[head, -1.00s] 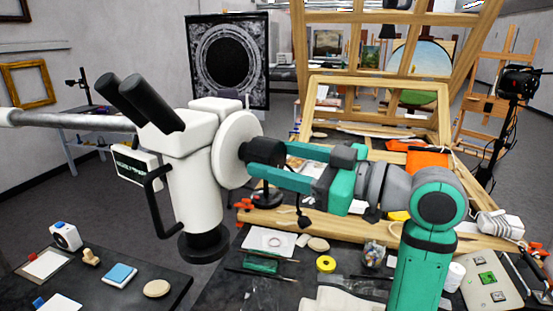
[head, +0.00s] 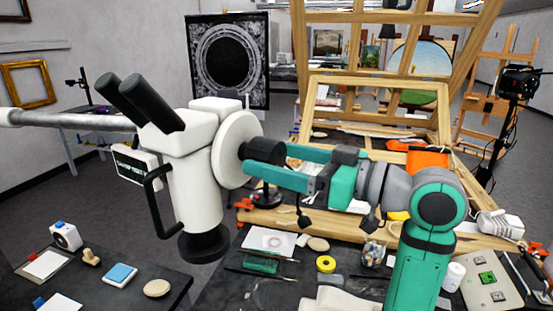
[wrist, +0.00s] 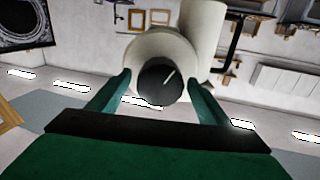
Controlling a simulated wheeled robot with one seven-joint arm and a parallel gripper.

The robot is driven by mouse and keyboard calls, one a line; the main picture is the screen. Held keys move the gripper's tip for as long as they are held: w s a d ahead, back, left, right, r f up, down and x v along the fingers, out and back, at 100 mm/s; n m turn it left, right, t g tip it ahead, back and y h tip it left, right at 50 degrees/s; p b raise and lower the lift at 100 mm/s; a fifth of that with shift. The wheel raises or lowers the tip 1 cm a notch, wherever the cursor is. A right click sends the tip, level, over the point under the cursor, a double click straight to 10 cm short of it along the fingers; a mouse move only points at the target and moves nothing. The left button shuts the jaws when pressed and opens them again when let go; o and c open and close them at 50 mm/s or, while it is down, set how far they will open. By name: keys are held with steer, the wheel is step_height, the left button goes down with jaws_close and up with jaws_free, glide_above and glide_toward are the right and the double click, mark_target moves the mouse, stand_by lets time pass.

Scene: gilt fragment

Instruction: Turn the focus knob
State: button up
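The focus knob (head: 262,152) is a dark cylinder on the side of the white microscope (head: 195,195). The knob's far side is hidden.
A small display (head: 135,165) hangs on the microscope; its text is too small to read. Below lies a dark bench with a yellow tape roll (head: 326,264), a jar (head: 374,254) and papers. A wooden easel frame (head: 375,100) stands behind my arm.

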steer(key=v, duration=1.1)
steer(key=shift+a+f, duration=0.1)
stand_by(1.4)
